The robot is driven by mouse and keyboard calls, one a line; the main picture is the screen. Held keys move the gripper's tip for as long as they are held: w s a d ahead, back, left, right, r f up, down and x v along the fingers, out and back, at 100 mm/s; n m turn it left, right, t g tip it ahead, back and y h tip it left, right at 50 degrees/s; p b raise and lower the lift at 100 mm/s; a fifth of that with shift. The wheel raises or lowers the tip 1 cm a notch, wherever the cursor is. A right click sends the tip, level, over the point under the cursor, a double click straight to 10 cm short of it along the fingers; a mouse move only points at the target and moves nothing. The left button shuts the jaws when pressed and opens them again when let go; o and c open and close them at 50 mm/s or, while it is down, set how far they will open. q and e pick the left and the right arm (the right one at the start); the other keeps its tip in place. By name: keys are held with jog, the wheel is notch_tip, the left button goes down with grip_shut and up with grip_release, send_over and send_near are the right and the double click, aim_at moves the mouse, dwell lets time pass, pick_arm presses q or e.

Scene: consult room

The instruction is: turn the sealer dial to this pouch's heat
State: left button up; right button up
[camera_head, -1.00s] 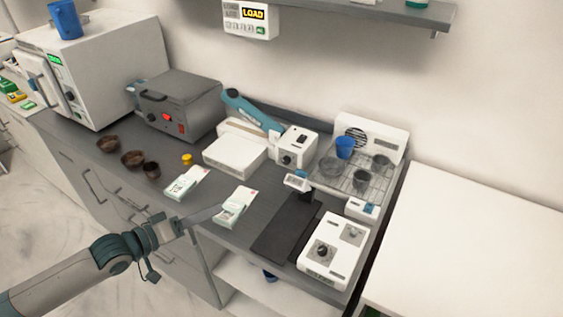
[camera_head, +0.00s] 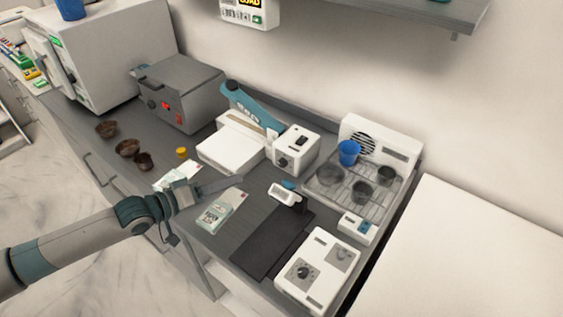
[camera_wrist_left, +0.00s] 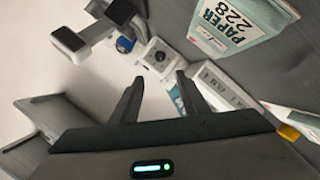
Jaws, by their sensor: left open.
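The sealer has a teal arm (camera_head: 252,108), a white bed (camera_head: 230,146) and a white box (camera_head: 296,146) with a dark round dial (camera_head: 282,162) on its front. In the left wrist view a white box with a round dark dial (camera_wrist_left: 159,56) lies beyond the fingers. A pouch pack (camera_head: 216,213) lies on the counter; a second pack (camera_head: 168,177) is partly hidden by my gripper. My left gripper (camera_head: 218,185) is open, empty, apart from the dial. My right gripper is out of view.
A dark mat (camera_head: 262,243) and a white two-knob unit (camera_head: 318,270) are at the right front. A rack with cups (camera_head: 350,185) stands behind them. Brown bowls (camera_head: 127,148), a yellow cap (camera_head: 181,152) and a grey heater box (camera_head: 180,92) are to the left.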

aim_at(280, 164)
pick_arm(q)
jog(key=shift+s+a, duration=0.25)
jog(key=shift+a, duration=0.05)
jog(key=shift+w+d, duration=0.4)
jog(key=shift+d, duration=0.1)
jog(key=p+x, duration=0.5)
jog(key=x, duration=1)
jog(key=shift+r, duration=0.1)
jog(key=shift+x, duration=0.75)
jog(key=shift+c, duration=0.2)
grip_shut()
